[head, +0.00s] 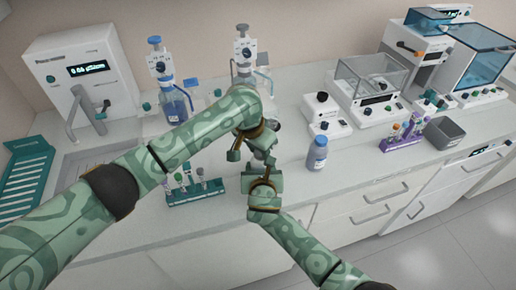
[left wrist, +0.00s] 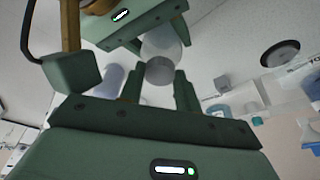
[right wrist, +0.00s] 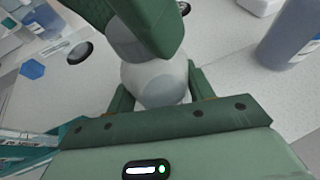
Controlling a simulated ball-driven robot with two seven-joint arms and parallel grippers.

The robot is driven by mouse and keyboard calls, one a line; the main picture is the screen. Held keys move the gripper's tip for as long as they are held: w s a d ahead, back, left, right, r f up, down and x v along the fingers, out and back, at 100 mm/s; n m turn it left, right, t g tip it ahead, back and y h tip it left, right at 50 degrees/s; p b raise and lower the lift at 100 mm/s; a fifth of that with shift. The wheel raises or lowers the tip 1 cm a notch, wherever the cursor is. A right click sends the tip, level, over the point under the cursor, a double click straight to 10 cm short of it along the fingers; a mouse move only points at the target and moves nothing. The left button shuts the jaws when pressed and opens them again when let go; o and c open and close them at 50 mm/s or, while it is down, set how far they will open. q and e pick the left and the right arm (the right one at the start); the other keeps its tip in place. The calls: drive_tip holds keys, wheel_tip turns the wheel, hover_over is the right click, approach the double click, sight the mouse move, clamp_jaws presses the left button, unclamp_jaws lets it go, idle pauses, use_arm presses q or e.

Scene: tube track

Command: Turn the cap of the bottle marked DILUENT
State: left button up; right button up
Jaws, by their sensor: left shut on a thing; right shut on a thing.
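A clear, pale bottle (left wrist: 165,45) with a grey cap (left wrist: 159,71) is held in the air between my two grippers; no marking on it is readable. My left gripper (head: 254,136) is shut on the cap, its fingers on either side of it in the left wrist view. My right gripper (head: 262,168) is shut on the bottle's body, which also shows between its fingers in the right wrist view (right wrist: 155,82). In the head view the arms mostly hide the bottle. A blue bottle (head: 317,154) stands upright on the counter to the right, its label unreadable here.
A green rack with small tubes (head: 195,191) stands left of my grippers, near the front edge. Two dispensers with bottles (head: 160,62) stand behind. A purple tube rack (head: 402,135), a grey bin (head: 446,131) and a balance (head: 372,85) are at right. Counter around the blue bottle is clear.

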use_arm(q)
drive_tip(key=shift+s+a+f, duration=0.2)
drive_tip(key=shift+f, duration=0.3)
drive_tip(key=shift+s+a+f, duration=0.15)
drive_tip(key=shift+s+f, duration=0.05)
drive_tip(key=shift+f, duration=0.3)
drive_tip(key=o, duration=0.6)
drive_tip(key=shift+o, duration=1.3)
drive_tip(key=shift+w+r, duration=0.2)
drive_tip(key=r+n, duration=0.1)
drive_tip(key=w+r+n, duration=0.1)
drive_tip(key=n, duration=0.1)
drive_tip(key=r+n, duration=0.1)
drive_tip(key=n, duration=0.1)
drive_tip(key=shift+w+y, duration=0.3)
drive_tip(key=r+n, duration=0.1)
drive_tip(key=n, duration=0.2)
drive_tip(key=r+n+g, duration=0.1)
drive_tip(key=r+n, duration=0.1)
drive_tip(key=n, duration=0.1)
drive_tip(key=d+r+n+g+y, duration=0.1)
drive_tip(key=r+n, duration=0.1)
drive_tip(key=shift+s+d+n, duration=0.1)
drive_tip(key=shift+s+n, duration=0.1)
drive_tip(key=shift+n, duration=0.2)
drive_tip(key=shift+s+r+n, duration=0.1)
drive_tip(key=shift+r+n, duration=0.4)
drive_tip(key=shift+n, duration=0.6)
